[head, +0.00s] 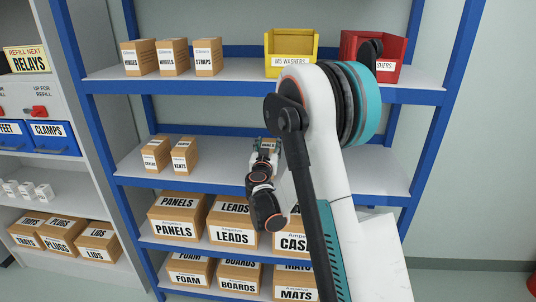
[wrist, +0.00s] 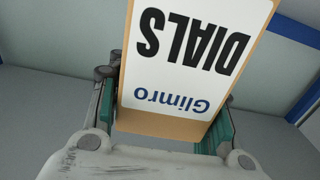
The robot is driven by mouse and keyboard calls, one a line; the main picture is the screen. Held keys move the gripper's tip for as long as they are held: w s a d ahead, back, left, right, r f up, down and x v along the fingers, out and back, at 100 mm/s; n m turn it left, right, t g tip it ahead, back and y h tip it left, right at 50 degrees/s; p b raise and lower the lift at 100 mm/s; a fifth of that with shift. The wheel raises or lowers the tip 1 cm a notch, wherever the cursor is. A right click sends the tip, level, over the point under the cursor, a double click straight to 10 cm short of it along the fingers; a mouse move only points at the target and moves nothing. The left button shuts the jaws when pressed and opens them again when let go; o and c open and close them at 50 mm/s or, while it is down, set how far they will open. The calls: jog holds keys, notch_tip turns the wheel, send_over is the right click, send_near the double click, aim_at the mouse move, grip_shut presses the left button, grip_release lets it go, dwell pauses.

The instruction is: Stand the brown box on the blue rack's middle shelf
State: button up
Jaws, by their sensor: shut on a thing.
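My gripper (head: 263,153) is shut on a brown box (wrist: 168,126) with a white label reading "DIALS" and "Glimro", upside down in the wrist view. The gripper's pads (wrist: 218,132) flank the box's sides. In the head view the box (head: 271,144) is small and partly hidden by my gripper. It shows in front of the blue rack's (head: 465,50) shelf that carries two small brown boxes (head: 155,154) (head: 184,155) at its left. That shelf's (head: 372,172) surface is bare to the right of my arm. Whether the held box touches the shelf cannot be told.
The shelf above holds three small boxes (head: 173,57), a yellow bin (head: 291,52) and a red bin (head: 384,72). Larger boxes (head: 178,217) fill the shelf below. A grey rack (head: 85,75) stands at left. My arm hides part of the rack's right half.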

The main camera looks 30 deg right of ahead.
jog(key=shift+f, duration=0.95)
jog(key=shift+r, duration=0.15)
jog(key=o, duration=1.3)
jog(key=shift+c, duration=0.2)
